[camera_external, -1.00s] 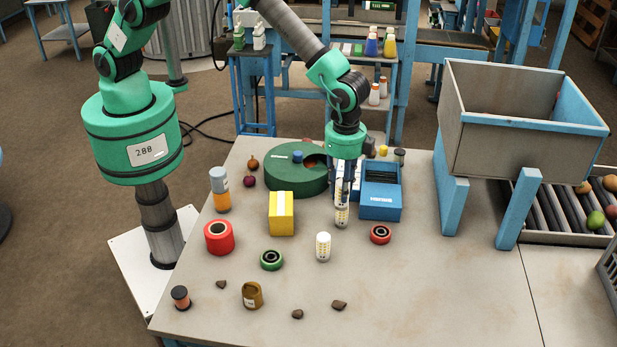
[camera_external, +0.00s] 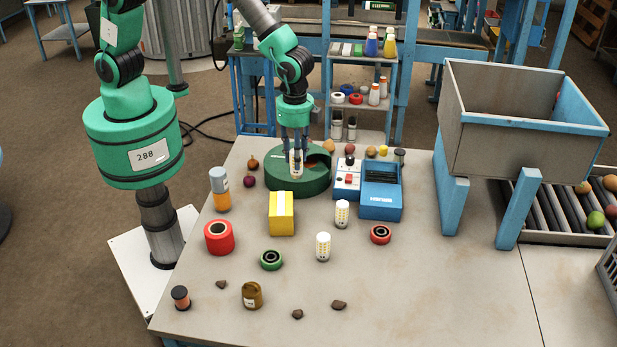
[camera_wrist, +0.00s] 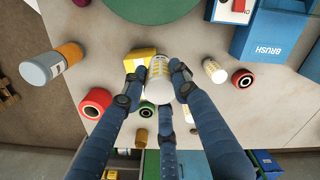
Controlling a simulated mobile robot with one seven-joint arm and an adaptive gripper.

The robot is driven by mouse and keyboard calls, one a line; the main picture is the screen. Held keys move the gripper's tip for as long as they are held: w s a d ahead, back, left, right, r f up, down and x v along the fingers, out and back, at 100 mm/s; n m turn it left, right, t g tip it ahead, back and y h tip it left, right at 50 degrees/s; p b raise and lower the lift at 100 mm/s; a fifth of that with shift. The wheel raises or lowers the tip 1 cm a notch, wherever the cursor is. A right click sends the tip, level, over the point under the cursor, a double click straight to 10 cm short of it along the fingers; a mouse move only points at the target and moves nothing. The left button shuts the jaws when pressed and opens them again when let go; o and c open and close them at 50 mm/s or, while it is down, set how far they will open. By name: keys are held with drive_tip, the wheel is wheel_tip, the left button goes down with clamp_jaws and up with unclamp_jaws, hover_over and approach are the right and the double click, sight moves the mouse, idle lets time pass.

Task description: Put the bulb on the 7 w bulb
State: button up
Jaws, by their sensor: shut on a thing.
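My gripper (camera_external: 295,168), with three blue fingers, is shut on a white bulb (camera_external: 296,165) with yellow marks. The wrist view shows this held bulb (camera_wrist: 160,74) between the fingers. It is upright, in front of or over the green round block; the exact height is hard to tell. Two similar bulbs stand apart on the table: a rear one (camera_external: 342,214) in front of the blue box and a front one (camera_external: 323,247) nearer the middle. The wrist view also shows the rear bulb (camera_wrist: 214,70). No wattage is readable on any bulb.
The green round block (camera_external: 315,186) stands behind a yellow box (camera_external: 281,214). A blue box (camera_external: 381,203) is at right, with a red ring (camera_external: 380,235) before it. A red reel (camera_external: 218,237) and green ring (camera_external: 271,260) are at left. The right front tabletop is clear.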

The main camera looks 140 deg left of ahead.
drive_tip(key=shift+s+d, duration=0.1)
drive_tip(key=shift+s, duration=0.45)
drive_tip(key=shift+w, duration=0.1)
drive_tip(key=p, duration=0.2)
hover_over(343, 203)
drive_tip(key=shift+w+d+f, duration=0.1)
drive_tip(key=shift+f, duration=0.65)
drive_tip(key=shift+f, duration=0.1)
drive_tip(key=shift+f, duration=1.65)
drive_tip(key=shift+f, duration=0.2)
drive_tip(key=o, duration=1.1)
drive_tip(key=shift+o, duration=0.2)
